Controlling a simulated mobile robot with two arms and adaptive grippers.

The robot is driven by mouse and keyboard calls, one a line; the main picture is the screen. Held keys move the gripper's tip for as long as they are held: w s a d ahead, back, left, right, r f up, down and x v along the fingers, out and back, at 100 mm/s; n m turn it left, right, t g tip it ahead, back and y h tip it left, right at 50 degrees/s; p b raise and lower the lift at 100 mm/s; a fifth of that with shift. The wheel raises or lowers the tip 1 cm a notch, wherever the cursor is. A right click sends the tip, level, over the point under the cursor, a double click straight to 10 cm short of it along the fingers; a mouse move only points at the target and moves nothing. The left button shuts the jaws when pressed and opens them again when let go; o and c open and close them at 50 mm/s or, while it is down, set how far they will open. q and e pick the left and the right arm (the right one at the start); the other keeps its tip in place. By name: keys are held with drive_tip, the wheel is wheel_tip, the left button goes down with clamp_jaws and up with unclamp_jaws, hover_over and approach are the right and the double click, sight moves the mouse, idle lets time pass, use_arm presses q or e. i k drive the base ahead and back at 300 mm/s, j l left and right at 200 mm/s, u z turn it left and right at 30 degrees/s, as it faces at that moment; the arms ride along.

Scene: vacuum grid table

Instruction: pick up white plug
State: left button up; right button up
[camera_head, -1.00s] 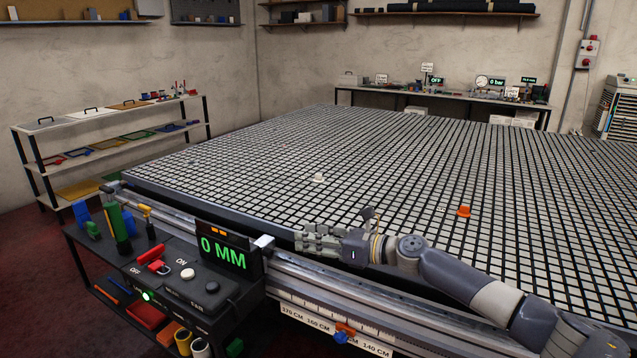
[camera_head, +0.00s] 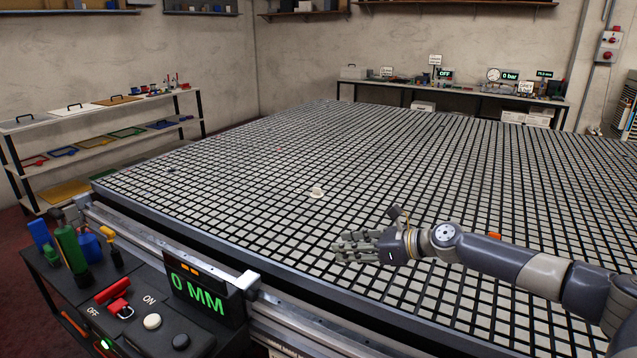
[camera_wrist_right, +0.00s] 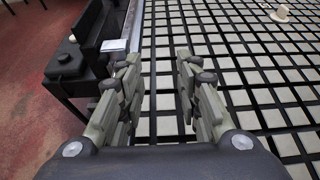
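The white plug (camera_head: 317,192) stands on the vacuum grid table (camera_head: 240,165), left of centre in the head view. It also shows near the top right corner of the right wrist view (camera_wrist_right: 281,13). My right gripper (camera_head: 340,247) is above the near part of the grid, nearer to me than the plug and a little to its right. In the right wrist view its two fingers (camera_wrist_right: 160,85) stand apart with bare grid between them, so it is open and empty. My left gripper is not in the views.
An orange plug (camera_head: 494,236) sits on the grid, partly behind my right arm. A control cart (camera_head: 130,320) with buttons, tools and a "0 MM" display (camera_head: 197,294) stands at the near left. A metal rail (camera_head: 150,240) runs along the table's near edge. The grid around the white plug is clear.

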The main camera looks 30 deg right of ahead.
sight(317, 194)
drive_tip(key=i+l, duration=1)
